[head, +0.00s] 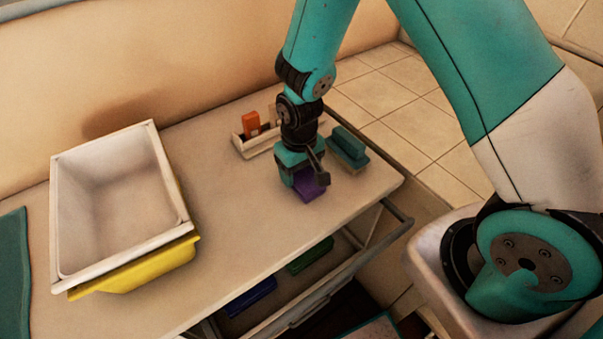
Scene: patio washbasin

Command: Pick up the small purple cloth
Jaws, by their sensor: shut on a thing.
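The small purple cloth (308,187) is at the right part of the countertop, low between the fingers of my gripper (303,180). My gripper points down and is shut on the cloth. The cloth looks like a small folded block, partly hidden by the fingers. I cannot tell whether it still touches the countertop.
A teal block-like item (348,148) lies close to the right of my gripper. A white tray (243,147) holding an orange item (252,123) is behind it. A white basin (60,220) and yellow tub (150,275) stand left. An open drawer below holds blue (250,296) and green (310,256) items.

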